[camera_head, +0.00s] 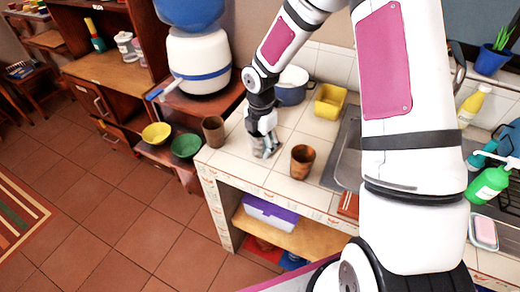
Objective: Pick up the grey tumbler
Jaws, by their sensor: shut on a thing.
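The grey tumbler (258,152) is small and partly hidden by the fingers at the tiled counter (235,172). My gripper (266,149) reaches down from above and is shut on the tumbler. I cannot tell whether the tumbler touches the counter or is slightly above it.
A brown cup (213,131) stands to the left of my gripper and another brown cup (302,161) to its right. A blue pot (290,88) and a yellow container (330,101) are behind. The sink (345,150) lies to the right. Bare tiles show near the counter's front edge.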

